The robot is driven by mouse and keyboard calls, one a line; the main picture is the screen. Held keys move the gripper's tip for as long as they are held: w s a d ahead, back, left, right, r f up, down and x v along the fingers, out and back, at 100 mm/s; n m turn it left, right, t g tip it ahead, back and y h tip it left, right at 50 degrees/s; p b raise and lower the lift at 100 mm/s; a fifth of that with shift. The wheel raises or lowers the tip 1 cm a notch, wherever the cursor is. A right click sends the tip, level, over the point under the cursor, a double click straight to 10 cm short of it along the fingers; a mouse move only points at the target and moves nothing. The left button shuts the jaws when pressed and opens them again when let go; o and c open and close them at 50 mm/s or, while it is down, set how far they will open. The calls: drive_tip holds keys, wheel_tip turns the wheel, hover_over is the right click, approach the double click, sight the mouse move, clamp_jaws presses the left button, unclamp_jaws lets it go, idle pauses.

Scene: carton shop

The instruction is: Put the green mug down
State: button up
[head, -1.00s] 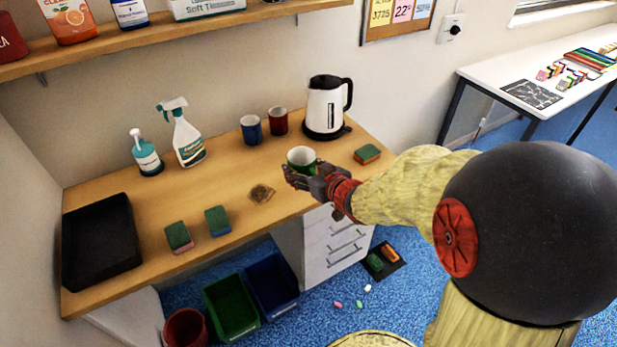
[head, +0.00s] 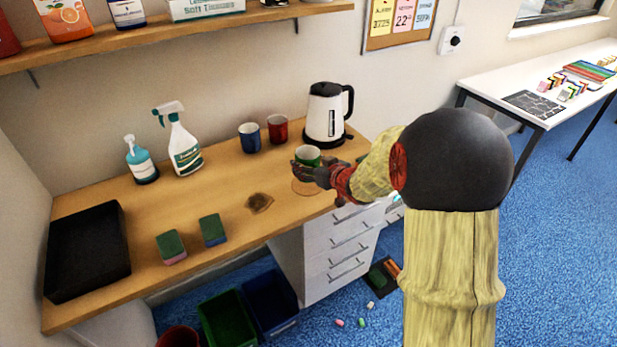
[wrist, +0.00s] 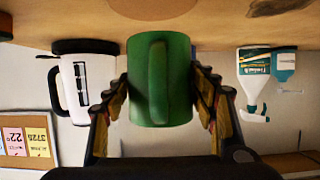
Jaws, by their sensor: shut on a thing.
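The green mug (head: 308,154) is upright in my gripper (head: 318,172), over the right part of the wooden counter (head: 190,215). In the wrist view, which is upside down, the mug (wrist: 175,90) sits between the two fingers (wrist: 160,108), its handle towards the camera. The fingers close on its sides. A round tan coaster (head: 304,187) lies on the counter just below and in front of the mug; part of it shows in the wrist view (wrist: 150,7). The mug looks a little above the counter, clear of the coaster.
A blue mug (head: 250,138), a red mug (head: 277,130) and a kettle (head: 325,117) stand behind. A dark brown patch (head: 259,203) and two sponges (head: 171,247) (head: 212,231) lie left. Spray bottle (head: 184,145), soap bottle (head: 141,160) and black tray (head: 88,250) are further left.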

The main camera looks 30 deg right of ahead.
drive_tip(key=shift+w+d+f, duration=0.1)
drive_tip(key=shift+w+f, duration=0.2)
drive_tip(key=shift+f, duration=0.05)
drive_tip(key=shift+w+d+f+b, duration=0.15)
drive_tip(key=shift+f+b, duration=0.3)
drive_tip(key=shift+f, duration=0.45)
drive_tip(key=shift+w+a+f+b, duration=0.1)
drive_tip(key=shift+f+b, duration=0.35)
drive_tip(key=shift+f, duration=0.4)
drive_tip(key=shift+f, duration=0.2)
drive_tip(key=o, duration=1.4)
